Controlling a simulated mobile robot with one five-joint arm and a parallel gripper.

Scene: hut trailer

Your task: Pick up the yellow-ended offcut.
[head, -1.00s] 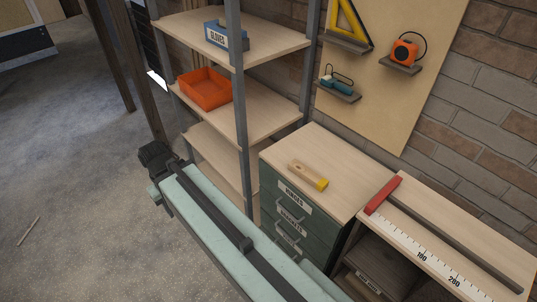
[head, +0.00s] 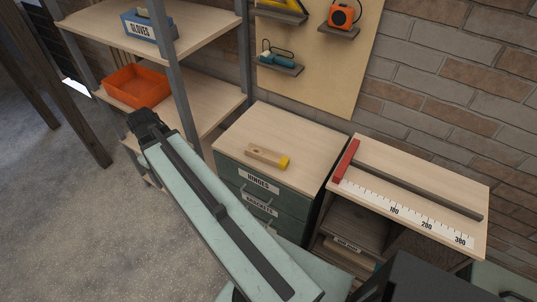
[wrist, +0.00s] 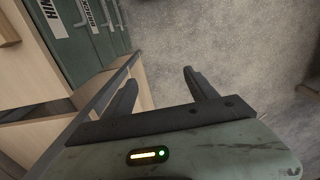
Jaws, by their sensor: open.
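The yellow-ended offcut (head: 266,156) is a short wooden block with a yellow right end. It lies on top of the green drawer cabinet (head: 240,135), near its front edge. My gripper (head: 146,121) is at the far end of my arm, left of the cabinet in the head view and in front of the shelf unit. In the wrist view my gripper (wrist: 160,85) shows two dark fingers spread apart with only floor between them.
The cabinet drawers carry labels, one reading HINGES (head: 259,183). A bench with a red-ended stop and a scale (head: 400,205) stands to the right. The shelf unit (head: 217,98) holds an orange bin (head: 137,87) and a gloves box (head: 148,24). A pegboard (head: 330,80) hangs behind.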

